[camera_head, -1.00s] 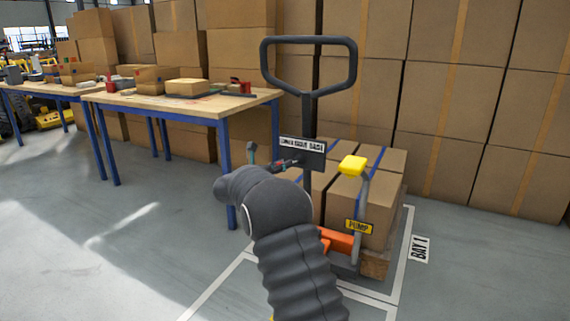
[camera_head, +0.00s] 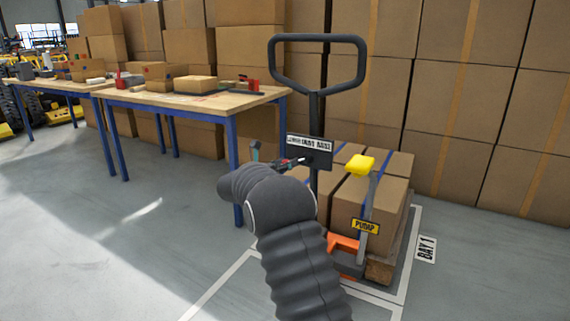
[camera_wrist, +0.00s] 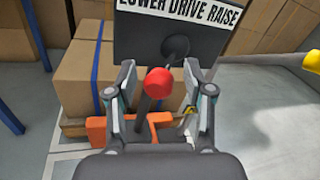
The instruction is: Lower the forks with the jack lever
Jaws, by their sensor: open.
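The jack lever (camera_wrist: 158,90) has a red knob and rises in front of a dark plate (camera_wrist: 142,40) labelled "LOWER DRIVE RAISE" in the wrist view. My gripper (camera_wrist: 160,76) is open, with one finger on each side of the red knob; I cannot tell whether either finger touches it. In the head view the plate (camera_head: 318,160) sits on the mast below the black loop handle (camera_head: 318,38). My arm hides most of the gripper there. The forks are hidden; the orange jack body (camera_head: 343,243) shows beside a pallet (camera_head: 380,268) loaded with boxes.
A yellow-topped pump lever (camera_head: 361,165) with a "PUMP" tag stands right of the lever. A blue-legged workbench (camera_head: 245,97) is at the left. Stacked cartons (camera_head: 455,110) wall the back. The floor (camera_head: 120,240) at the left front is clear.

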